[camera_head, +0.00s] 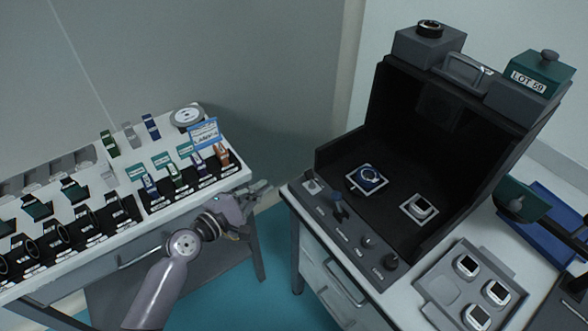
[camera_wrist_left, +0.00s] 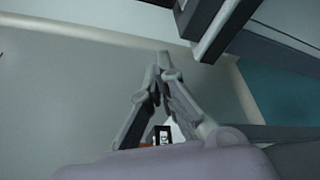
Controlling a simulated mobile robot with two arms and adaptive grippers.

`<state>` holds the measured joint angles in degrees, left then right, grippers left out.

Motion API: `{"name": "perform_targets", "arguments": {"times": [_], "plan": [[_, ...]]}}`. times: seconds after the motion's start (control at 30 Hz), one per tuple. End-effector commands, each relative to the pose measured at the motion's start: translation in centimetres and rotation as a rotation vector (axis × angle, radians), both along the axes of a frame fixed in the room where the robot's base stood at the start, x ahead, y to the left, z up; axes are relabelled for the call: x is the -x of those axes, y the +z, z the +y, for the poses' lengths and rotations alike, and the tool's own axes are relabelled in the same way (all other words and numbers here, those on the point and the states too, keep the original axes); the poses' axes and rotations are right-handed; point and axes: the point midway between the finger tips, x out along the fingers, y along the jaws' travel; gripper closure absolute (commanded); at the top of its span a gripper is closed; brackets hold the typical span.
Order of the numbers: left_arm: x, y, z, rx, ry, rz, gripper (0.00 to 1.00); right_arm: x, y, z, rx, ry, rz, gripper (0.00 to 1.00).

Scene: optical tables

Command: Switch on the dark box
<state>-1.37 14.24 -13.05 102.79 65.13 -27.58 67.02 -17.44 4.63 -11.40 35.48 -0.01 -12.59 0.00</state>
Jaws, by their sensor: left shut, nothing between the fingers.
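The dark box (camera_head: 441,125) is an open-fronted black enclosure on the right-hand table in the head view. Its sloped front panel (camera_head: 352,240) carries a light switch plate (camera_head: 314,187) at the left end, a blue-tipped lever (camera_head: 338,205) and dark knobs (camera_head: 391,261) to the right. Inside it sit a blue ring-shaped item (camera_head: 370,175) on a pale square and a white-framed item (camera_head: 419,207). My left gripper (camera_head: 264,188) is shut and empty, in the gap between the tables, left of the panel and apart from it. In the left wrist view its fingers (camera_wrist_left: 162,72) meet at the tips. My right gripper is out of view.
A grey tray (camera_head: 437,283) with several square items lies right of the box. A green LOT 59 block (camera_head: 541,75) stands on top of it.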

Motion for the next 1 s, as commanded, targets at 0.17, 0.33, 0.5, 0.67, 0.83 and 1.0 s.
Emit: {"name": "perform_targets", "arguments": {"times": [0.17, 0.33, 0.5, 0.67, 0.83, 1.0], "plan": [[-0.3, -0.1, -0.2, -0.001, 0.001, 0.000, 1.00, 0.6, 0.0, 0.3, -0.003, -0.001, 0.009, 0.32], [-2.1, -0.3, -1.6, 0.000, 0.000, -0.001, 1.00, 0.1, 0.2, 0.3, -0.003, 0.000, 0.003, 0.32], [-5.0, -1.0, -3.7, 0.000, 0.001, 0.000, 1.00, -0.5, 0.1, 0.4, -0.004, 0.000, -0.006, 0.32], [-7.7, -1.6, -5.8, -0.001, 0.001, -0.001, 1.00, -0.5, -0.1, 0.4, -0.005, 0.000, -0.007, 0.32], [-6.3, -0.2, -7.1, -0.001, 0.000, 0.002, 1.00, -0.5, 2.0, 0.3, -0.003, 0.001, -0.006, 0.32], [-5.3, 0.3, -7.8, -0.002, 0.001, 0.001, 1.00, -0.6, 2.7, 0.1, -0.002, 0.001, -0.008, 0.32]]}}
